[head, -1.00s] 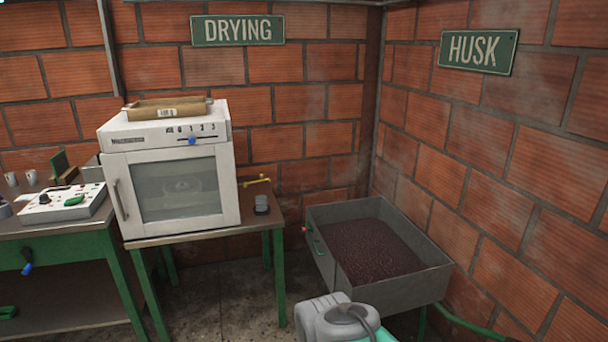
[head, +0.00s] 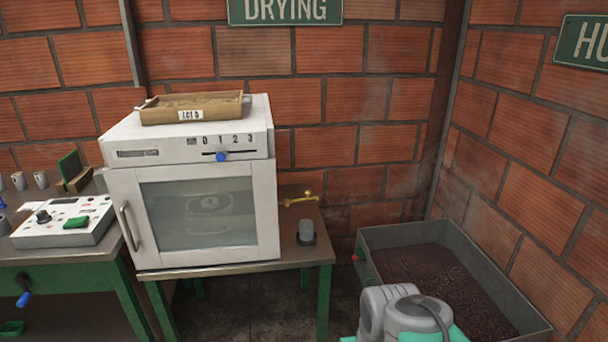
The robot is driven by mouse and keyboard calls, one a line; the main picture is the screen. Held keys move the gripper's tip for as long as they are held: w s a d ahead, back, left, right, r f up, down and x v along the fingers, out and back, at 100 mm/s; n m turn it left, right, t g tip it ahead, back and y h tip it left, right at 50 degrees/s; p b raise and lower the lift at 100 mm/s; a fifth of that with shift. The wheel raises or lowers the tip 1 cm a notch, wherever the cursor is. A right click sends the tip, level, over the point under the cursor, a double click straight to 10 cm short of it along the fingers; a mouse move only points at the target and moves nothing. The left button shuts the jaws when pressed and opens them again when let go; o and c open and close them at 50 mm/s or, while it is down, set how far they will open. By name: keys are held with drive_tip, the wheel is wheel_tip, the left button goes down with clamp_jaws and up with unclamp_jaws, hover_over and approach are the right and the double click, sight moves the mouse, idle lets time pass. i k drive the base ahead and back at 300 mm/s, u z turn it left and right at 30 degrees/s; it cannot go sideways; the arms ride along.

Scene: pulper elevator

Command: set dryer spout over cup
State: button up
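The dryer is a white oven-like box (head: 195,190) with a glass door, shut, on a green-legged table. A yellow spout (head: 301,199) sticks out past its right side, above the table top. A small grey cup (head: 306,230) on a dark round base stands on the table in front of the spout. The spout's end points to the right and does not appear to be over the cup, though depth is hard to judge. My gripper's fingers are not in view; only grey and teal parts of my arm show at the bottom right.
A wooden tray labelled LOT 3 (head: 195,107) lies on top of the dryer. A blue slider knob (head: 221,157) is on its front. A control box (head: 66,221) sits on the bench at left. A metal bin (head: 500,270) of dark husk stands at right, beside my arm.

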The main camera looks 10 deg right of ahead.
sight(287, 201)
drive_tip(key=i, duration=1)
drive_tip(key=u, duration=1.7)
